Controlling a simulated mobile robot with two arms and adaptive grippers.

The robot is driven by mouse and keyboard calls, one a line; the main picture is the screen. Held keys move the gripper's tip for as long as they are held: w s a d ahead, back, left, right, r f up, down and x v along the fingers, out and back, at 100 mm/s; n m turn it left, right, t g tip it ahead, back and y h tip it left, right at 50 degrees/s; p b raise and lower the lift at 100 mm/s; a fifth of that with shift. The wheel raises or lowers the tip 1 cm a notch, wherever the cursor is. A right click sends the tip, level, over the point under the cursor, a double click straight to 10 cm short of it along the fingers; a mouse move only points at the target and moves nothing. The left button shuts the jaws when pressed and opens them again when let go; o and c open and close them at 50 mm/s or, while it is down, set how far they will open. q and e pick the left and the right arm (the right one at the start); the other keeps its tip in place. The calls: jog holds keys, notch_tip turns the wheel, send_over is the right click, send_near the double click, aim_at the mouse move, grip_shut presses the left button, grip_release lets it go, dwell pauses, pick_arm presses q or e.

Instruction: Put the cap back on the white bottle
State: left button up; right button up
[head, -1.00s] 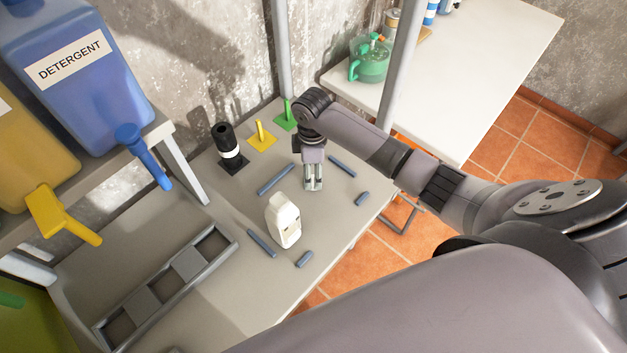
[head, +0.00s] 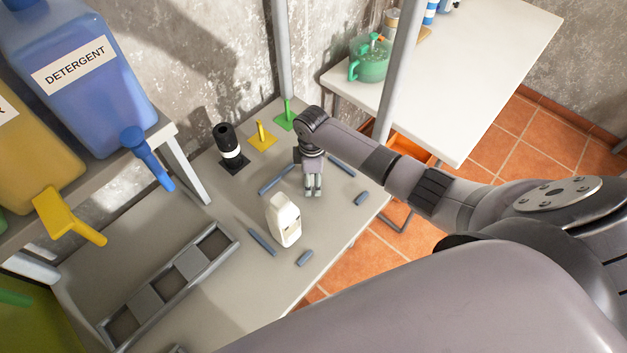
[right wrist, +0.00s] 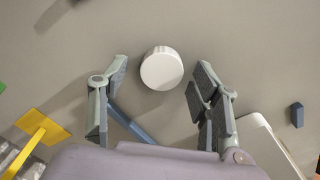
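The white bottle (head: 284,222) stands upright on the grey table, and its top end shows no clear cap. Its side also shows at the lower right of the right wrist view (right wrist: 272,148). A round white cap (right wrist: 162,68) lies on the table in the right wrist view. My right gripper (right wrist: 160,78) is open, with one finger on each side of the cap and gaps to both. In the head view the right gripper (head: 313,190) points down just behind the bottle, and the cap is not visible there. My left gripper is not in view.
Several blue-grey bars (head: 262,241) lie around the bottle. A black holder with a white band (head: 229,146), a yellow stand (head: 262,138) and a green stand (head: 285,118) are behind. A divided grey rack (head: 168,285) lies left. Detergent containers (head: 85,75) stand on a shelf.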

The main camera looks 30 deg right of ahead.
aim_at(312, 180)
jog(key=c, duration=0.6)
pick_arm(q)
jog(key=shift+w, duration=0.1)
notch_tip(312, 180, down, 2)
jog(key=shift+b, duration=1.05)
pick_arm(e)
notch_tip(312, 180, up, 20)
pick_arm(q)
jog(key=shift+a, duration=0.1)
